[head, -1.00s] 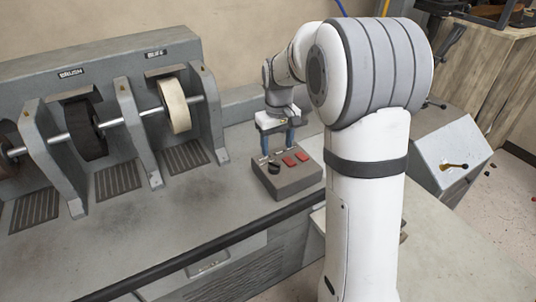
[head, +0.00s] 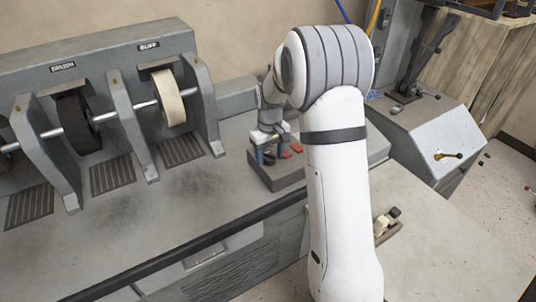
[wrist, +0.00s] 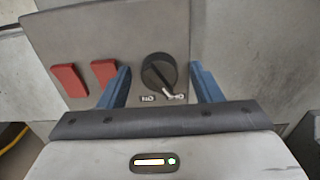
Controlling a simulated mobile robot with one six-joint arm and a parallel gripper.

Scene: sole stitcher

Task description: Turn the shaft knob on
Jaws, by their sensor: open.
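The black shaft knob (wrist: 159,72) is a round dial with a pale pointer line, on the grey control box (head: 292,174). In the wrist view its pointer slants to the lower right, toward the right of two small upside-down labels. I cannot read these labels surely. My gripper (head: 269,155) is low over the box top. In the wrist view its two blue fingers (wrist: 161,78) are open, one on each side of the knob, with gaps between. In the head view my gripper hides most of the knob.
Two red switches (wrist: 86,76) sit left of the knob in the wrist view, the nearer one close to the left finger. A finishing machine with a black brush wheel (head: 78,122) and a pale buff wheel (head: 168,98) stands at the left. Bare bench surface (head: 215,185) lies between.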

